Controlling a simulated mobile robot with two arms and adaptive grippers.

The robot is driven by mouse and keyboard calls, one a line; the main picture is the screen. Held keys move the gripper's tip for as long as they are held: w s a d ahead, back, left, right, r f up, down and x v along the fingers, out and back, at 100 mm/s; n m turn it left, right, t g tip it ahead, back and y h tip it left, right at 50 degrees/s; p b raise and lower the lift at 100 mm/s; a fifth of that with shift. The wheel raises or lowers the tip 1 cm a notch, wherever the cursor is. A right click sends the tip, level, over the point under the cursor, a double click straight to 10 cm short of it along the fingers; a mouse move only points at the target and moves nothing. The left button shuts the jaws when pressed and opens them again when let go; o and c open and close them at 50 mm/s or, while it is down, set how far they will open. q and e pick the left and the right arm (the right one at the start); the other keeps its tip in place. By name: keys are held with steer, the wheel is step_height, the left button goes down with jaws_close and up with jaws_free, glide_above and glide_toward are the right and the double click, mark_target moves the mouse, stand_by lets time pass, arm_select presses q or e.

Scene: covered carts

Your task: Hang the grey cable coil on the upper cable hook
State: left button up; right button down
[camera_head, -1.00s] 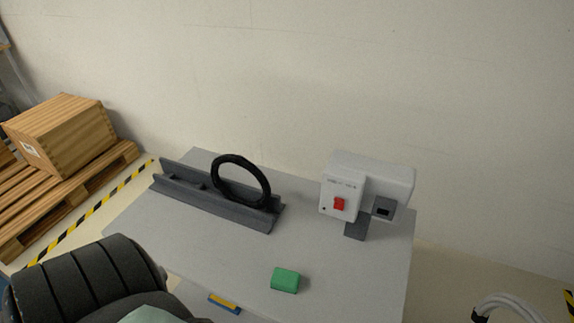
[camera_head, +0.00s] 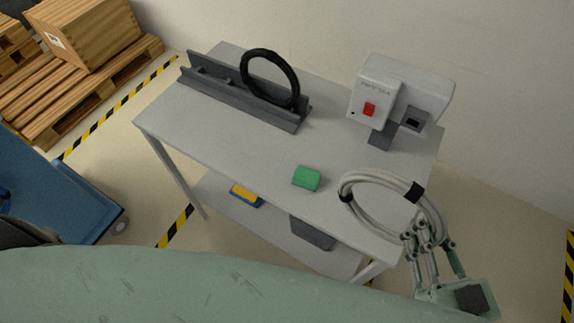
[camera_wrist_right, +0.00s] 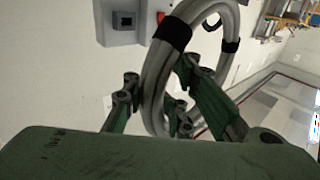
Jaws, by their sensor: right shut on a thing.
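The grey cable coil (camera_head: 372,176), a pale loop with black bands, is in my right gripper (camera_head: 428,238) at the right of the head view. The gripper's fingers are shut on the coil's lower right side. The coil appears in front of the table's right front corner. In the right wrist view the coil (camera_wrist_right: 154,84) passes between the green fingers (camera_wrist_right: 155,100) and stands up beyond them. I cannot make out an upper cable hook in either view. My left gripper is not in view.
The grey table (camera_head: 225,128) carries a dark rack (camera_head: 235,100) with a black coil (camera_head: 247,66) upright in it, a green block (camera_head: 307,178) and a white box (camera_head: 407,84) with a red switch. A blue cart (camera_head: 60,205) and wooden pallet (camera_head: 85,88) stand left.

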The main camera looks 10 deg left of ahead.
steer(key=shift+s+a+r+y, duration=0.2)
steer(key=shift+s+r+y, duration=0.1)
steer(key=shift+y, duration=0.1)
steer(key=shift+s+n, duration=0.1)
steer(key=shift+n, duration=0.2)
steer(key=shift+w+a+f, duration=0.1)
steer(key=shift+w+f, duration=0.05)
steer(key=shift+w, duration=0.2)
steer(key=shift+w+a+f+p, duration=0.2)
steer(key=shift+w+a+f, duration=0.05)
steer(key=shift+w+f, duration=1.6)
steer(key=shift+w+a+f+p, duration=0.15)
steer(key=shift+w+a+f, duration=0.05)
steer(key=shift+w+f, duration=1.55)
steer(key=shift+w+a+f+p, duration=0.2)
steer(key=shift+w+a+f, duration=0.05)
steer(key=shift+w+f, duration=1.6)
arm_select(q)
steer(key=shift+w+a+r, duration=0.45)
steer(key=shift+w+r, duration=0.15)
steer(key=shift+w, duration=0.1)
arm_select(e)
steer(key=shift+r, duration=0.1)
